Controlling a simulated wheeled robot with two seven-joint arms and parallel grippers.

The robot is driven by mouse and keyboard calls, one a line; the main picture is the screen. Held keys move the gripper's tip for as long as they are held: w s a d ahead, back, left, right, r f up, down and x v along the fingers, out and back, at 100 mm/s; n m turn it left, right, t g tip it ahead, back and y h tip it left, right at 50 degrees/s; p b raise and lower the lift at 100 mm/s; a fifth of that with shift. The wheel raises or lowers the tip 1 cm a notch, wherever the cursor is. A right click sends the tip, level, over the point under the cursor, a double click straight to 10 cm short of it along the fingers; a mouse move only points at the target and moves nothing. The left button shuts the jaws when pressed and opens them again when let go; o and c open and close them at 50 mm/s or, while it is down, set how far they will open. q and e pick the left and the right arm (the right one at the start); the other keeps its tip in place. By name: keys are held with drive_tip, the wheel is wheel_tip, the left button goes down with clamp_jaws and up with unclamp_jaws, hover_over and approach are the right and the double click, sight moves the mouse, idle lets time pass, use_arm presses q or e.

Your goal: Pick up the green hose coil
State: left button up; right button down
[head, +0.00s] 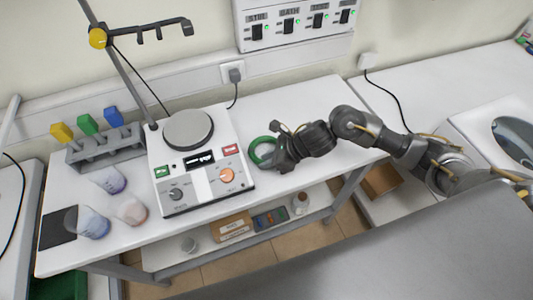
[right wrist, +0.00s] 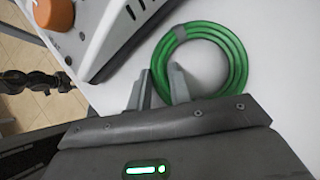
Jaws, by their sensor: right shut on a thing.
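The green hose coil (head: 253,150) lies on the white table, just right of the hot-plate device. In the right wrist view the coil (right wrist: 239,60) is a flat ring of several loops with a grey band at its upper left. My right gripper (head: 275,156) reaches in from the right and covers part of the coil's right side in the head view. In the right wrist view its two fingers (right wrist: 160,88) are at the coil's near left edge, shut on the hose strands. I cannot tell whether the coil is lifted.
The device (head: 203,165) with its round plate and orange knob stands close left of the coil. A grey rack (head: 107,150) with coloured-handled tools and several beakers are farther left. A power cord (head: 237,92) runs behind. The table right of the coil is largely clear.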

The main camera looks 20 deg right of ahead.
drive_tip(key=shift+r, duration=0.15)
drive_tip(key=shift+r, duration=0.2)
wheel_tip(320, 180, up, 2)
drive_tip(key=shift+w+r+b, duration=0.1)
drive_tip(key=shift+r+b, duration=0.05)
drive_tip(key=shift+b, duration=0.7)
drive_tip(key=s+a+r+p, duration=0.3)
drive_tip(key=s+r+p, duration=0.5)
drive_tip(key=s, duration=0.5)
drive_tip(key=shift+s+a+r+p, duration=0.25)
drive_tip(key=shift+s+r+p, duration=0.15)
drive_tip(key=shift+r, duration=0.65)
drive_tip(key=shift+f, duration=0.1)
